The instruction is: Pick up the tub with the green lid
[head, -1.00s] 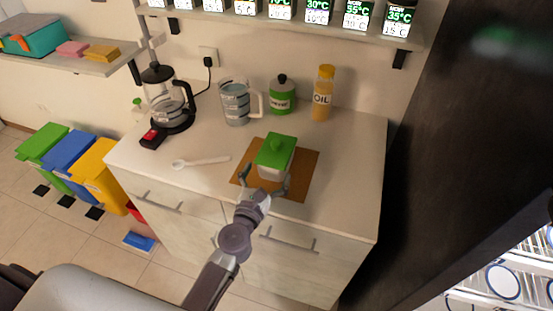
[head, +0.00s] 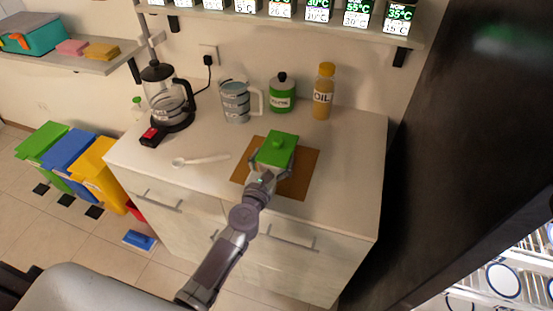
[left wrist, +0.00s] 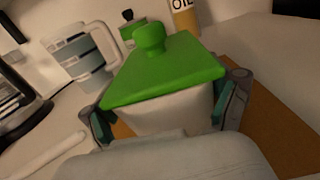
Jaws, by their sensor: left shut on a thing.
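The tub with the green lid (head: 277,150) stands on a brown mat (head: 304,180) on the white counter. In the left wrist view the tub (left wrist: 165,80) fills the middle, with a round green knob on its lid and a pale body below. My left gripper (head: 270,162) has its fingers on either side of the tub, shut on it. In the left wrist view the fingertips of my left gripper (left wrist: 168,122) press against the left and right sides of the body. The tub's underside is hidden. My right gripper is not in view.
Behind the tub stand a measuring jug (head: 236,103), a green jar (head: 283,95) and an oil bottle (head: 323,92). A coffee pot (head: 166,97) and a white spoon (head: 200,160) are to the left. A dark panel (head: 450,120) rises at the right. The counter's right part is clear.

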